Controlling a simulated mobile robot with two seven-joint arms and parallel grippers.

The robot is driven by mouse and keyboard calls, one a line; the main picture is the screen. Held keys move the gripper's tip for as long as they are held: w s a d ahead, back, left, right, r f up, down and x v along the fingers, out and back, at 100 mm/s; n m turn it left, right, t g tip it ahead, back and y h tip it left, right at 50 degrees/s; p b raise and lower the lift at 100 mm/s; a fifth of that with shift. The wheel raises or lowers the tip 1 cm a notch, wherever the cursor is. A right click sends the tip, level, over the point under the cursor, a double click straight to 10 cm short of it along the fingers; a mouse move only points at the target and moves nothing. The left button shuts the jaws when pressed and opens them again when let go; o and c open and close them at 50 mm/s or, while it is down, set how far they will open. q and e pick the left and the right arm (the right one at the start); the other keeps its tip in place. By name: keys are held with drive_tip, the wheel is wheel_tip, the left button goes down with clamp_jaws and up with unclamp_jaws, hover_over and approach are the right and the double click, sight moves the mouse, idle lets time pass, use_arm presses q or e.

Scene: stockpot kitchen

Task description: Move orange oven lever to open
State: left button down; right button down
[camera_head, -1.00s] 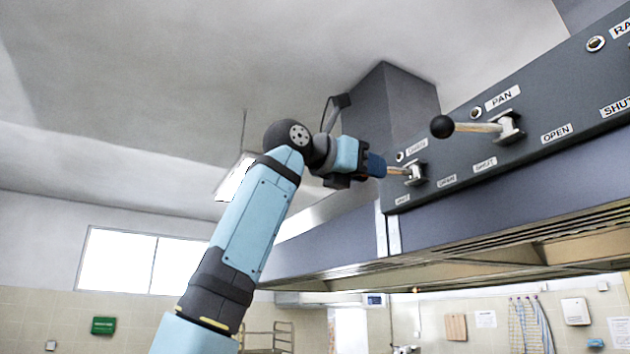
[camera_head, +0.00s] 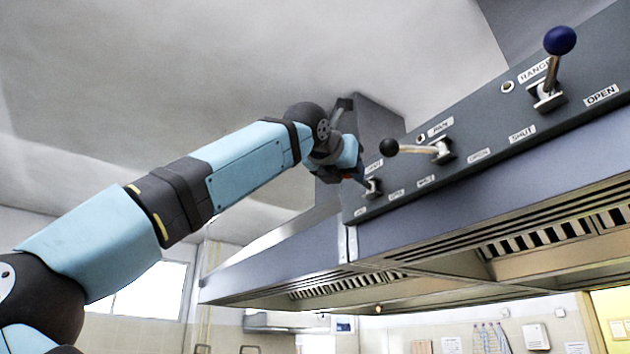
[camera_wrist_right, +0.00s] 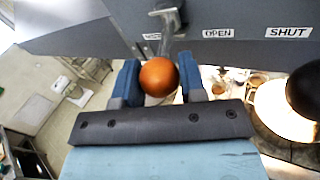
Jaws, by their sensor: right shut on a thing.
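In the wrist view, the orange ball knob of the oven lever (camera_wrist_right: 158,77) sits between the two blue fingers of my right gripper (camera_wrist_right: 160,82), which are shut on it. The lever's metal shaft runs from the knob up to its mount on the dark panel. My left gripper is not in view.
The dark hood panel (camera_head: 465,135) also carries a PAN lever with a black knob (camera_head: 389,146) close to the right of my gripper, and a lever with a blue knob (camera_head: 560,40) farther right. OPEN (camera_wrist_right: 217,33) and SHUT (camera_wrist_right: 289,33) labels show in the wrist view.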

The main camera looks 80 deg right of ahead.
drive_tip(key=shift+s+a+b, duration=0.3)
drive_tip(key=shift+s+b, duration=0.05)
drive_tip(key=shift+s, duration=0.6)
drive_tip(key=shift+r, duration=0.1)
drive_tip(key=c, duration=1)
unclamp_jaws()
drive_tip(key=shift+c, duration=0.2)
drive_tip(key=o, duration=0.3)
drive_tip(key=shift+s, duration=0.15)
drive_tip(key=b+v, duration=0.2)
drive_tip(key=v, duration=1.1)
drive_tip(key=shift+a, duration=0.35)
